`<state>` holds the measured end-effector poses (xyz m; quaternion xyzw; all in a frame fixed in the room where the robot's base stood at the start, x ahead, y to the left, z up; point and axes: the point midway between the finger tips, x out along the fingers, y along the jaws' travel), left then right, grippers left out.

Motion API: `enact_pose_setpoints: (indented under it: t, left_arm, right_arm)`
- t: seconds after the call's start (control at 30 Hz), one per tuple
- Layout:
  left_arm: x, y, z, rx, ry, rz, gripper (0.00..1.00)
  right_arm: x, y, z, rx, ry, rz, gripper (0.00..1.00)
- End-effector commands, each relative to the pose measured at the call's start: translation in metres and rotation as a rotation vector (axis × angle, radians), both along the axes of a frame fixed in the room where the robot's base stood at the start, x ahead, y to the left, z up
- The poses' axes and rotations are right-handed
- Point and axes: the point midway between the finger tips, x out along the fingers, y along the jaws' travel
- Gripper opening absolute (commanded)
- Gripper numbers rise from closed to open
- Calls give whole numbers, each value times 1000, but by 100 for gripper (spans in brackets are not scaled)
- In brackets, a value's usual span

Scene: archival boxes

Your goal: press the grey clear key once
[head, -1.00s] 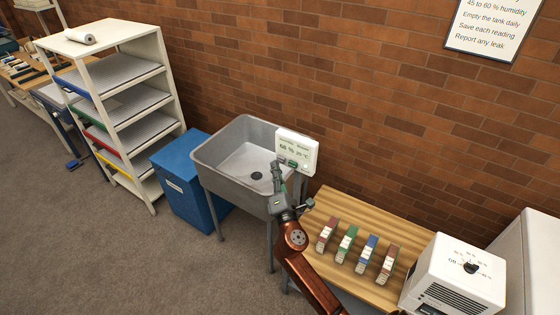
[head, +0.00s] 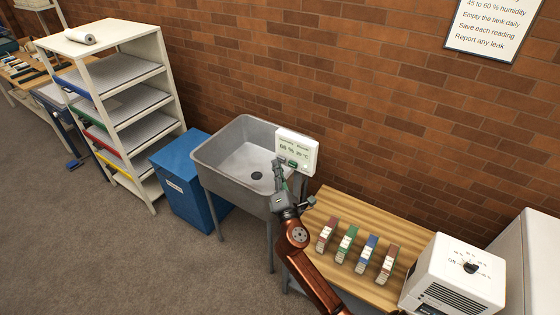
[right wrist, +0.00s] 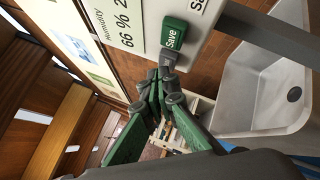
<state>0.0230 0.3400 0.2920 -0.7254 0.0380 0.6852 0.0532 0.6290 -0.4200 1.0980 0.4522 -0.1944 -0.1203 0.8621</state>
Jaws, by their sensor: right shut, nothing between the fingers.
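A white meter (head: 297,147) stands at the sink's back right corner, its screen reading 66 % humidity; it fills the top of the right wrist view (right wrist: 128,22). Its green Save key (right wrist: 173,33) shows clearly there. I cannot make out a grey clear key in either current view. My right gripper (head: 279,164) is shut and empty in front of the meter's lower left part. In the right wrist view its fingertips (right wrist: 167,62) are right by the lower end of the Save key; I cannot tell whether they touch. My left gripper is out of view.
The grey sink (head: 225,150) lies left of the gripper, with a blue bin (head: 180,190) beside it. A wooden table (head: 335,200) to the right holds several small coloured boxes and a white dial unit (head: 450,275). A brick wall stands behind.

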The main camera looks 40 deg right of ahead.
Motion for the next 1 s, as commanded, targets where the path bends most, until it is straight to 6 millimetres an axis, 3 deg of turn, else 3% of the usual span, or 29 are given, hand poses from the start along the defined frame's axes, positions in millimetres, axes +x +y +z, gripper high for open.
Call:
enact_pose_setpoints:
  t: [1.0]
  left_arm:
    - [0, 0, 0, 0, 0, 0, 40]
  right_arm:
    - [3, -7, 0, 0, 0, -1, 0]
